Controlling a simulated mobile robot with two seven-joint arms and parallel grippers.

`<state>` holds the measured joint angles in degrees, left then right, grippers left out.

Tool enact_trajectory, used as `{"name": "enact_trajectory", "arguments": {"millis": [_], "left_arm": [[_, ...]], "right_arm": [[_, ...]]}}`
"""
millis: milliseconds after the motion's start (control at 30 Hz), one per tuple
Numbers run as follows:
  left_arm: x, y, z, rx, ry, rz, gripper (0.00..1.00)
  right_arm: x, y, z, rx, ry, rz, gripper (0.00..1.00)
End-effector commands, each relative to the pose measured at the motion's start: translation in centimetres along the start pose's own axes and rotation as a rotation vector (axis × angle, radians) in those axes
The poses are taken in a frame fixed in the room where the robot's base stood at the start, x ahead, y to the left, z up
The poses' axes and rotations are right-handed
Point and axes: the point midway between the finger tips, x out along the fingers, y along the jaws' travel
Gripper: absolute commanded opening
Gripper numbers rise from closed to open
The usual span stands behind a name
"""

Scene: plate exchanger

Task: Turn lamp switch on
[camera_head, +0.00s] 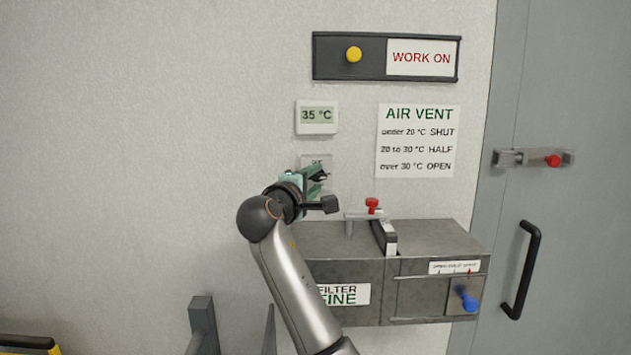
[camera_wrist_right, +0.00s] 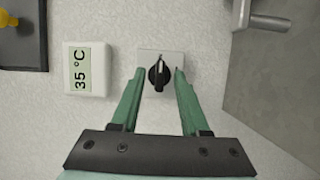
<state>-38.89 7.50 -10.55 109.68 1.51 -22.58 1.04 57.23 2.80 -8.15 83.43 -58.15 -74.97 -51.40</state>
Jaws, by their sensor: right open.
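The lamp switch (camera_wrist_right: 158,74) is a black rotary knob on a light square wall plate, seen in the right wrist view. In the head view its plate (camera_head: 318,160) is partly hidden by my right gripper (camera_head: 322,175). In the right wrist view, my right gripper (camera_wrist_right: 158,78) is open, with one green finger on each side of the knob and gaps between them. I cannot tell whether the fingertips touch the plate. A yellow round lamp (camera_head: 354,54) sits on a dark panel beside a "WORK ON" sign (camera_head: 422,57). My left gripper is not in view.
A thermometer (camera_head: 316,116) reading 35 °C is above the switch. An air vent notice (camera_head: 418,141) hangs to the right. A grey door (camera_head: 560,90) stands at right.

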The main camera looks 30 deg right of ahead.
Motion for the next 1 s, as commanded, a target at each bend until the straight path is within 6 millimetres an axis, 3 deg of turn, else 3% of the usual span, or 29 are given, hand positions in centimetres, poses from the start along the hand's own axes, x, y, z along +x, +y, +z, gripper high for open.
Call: {"name": "enact_trajectory", "arguments": {"millis": [500, 700, 1000], "left_arm": [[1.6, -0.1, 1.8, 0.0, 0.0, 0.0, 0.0], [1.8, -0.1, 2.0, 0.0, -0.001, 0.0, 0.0], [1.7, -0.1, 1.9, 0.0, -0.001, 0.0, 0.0]], "right_arm": [[-10.1, -0.2, 0.0, 0.003, 0.002, -0.002, 0.45], [-11.6, -0.1, 0.0, 0.001, 0.0, -0.001, 0.45], [-11.7, 0.0, 0.0, 0.001, -0.001, -0.001, 0.45]]}}
